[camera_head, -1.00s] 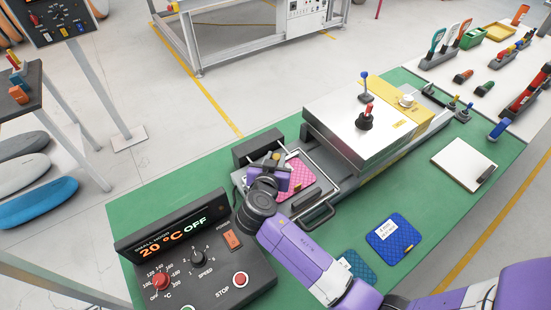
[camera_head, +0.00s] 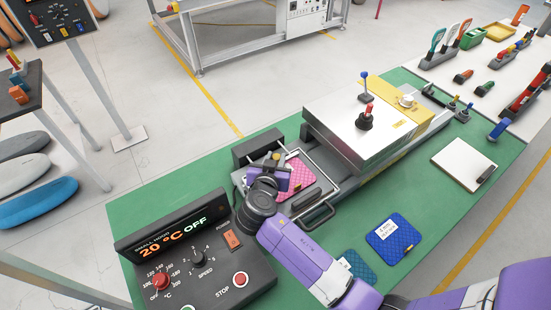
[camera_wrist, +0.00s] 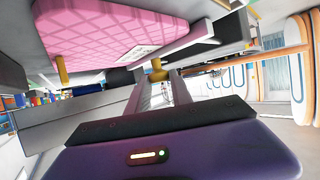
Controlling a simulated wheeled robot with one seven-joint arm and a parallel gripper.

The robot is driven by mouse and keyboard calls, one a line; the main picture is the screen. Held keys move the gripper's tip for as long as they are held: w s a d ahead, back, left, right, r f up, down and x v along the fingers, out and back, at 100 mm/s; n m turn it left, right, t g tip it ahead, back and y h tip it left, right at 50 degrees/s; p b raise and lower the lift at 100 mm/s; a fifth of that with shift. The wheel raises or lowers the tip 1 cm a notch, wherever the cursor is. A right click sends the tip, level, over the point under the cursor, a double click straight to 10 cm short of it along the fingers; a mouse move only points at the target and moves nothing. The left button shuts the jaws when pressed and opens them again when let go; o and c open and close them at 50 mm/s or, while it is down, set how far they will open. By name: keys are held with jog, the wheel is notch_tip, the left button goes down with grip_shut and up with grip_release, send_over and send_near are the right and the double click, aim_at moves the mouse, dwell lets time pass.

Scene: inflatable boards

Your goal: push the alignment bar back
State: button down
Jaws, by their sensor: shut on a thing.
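The pink board (camera_head: 291,198) lies on the metal tray of the press in the head view. It also shows large at the top of the wrist view (camera_wrist: 110,25). My gripper (camera_head: 275,163) is at the left end of the tray, by the dark upright block (camera_head: 257,147). In the wrist view its fingers (camera_wrist: 158,88) are close together at a brass knob (camera_wrist: 158,75), which I take to be part of the alignment bar. Another brass pin (camera_wrist: 62,70) stands at the pink board's edge. My wrist hides much of the bar in the head view, so its full shape is unclear.
The silver press housing (camera_head: 355,120) stands right of the tray. The control box (camera_head: 200,255) is at the lower left. Two blue boards, one (camera_head: 396,240) fully in view, and a clipboard (camera_head: 463,160) lie on the green table (camera_head: 160,205).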

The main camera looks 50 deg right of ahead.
jog(key=shift+w, duration=0.1)
jog(key=w+b, duration=0.2)
jog(key=w+d+b, duration=0.1)
jog(key=shift+w+f+b, duration=0.15)
jog(key=shift+f+b, duration=0.1)
jog(key=shift+b, duration=0.15)
jog(key=shift+w+d+r+b, duration=0.15)
jog(key=shift+w+b, duration=0.35)
jog(key=shift+w, duration=0.1)
jog(key=shift+w+r, duration=0.15)
jog(key=shift+r, duration=0.05)
jog(key=c, duration=1.1)
grip_release()
jog(key=shift+f, duration=0.1)
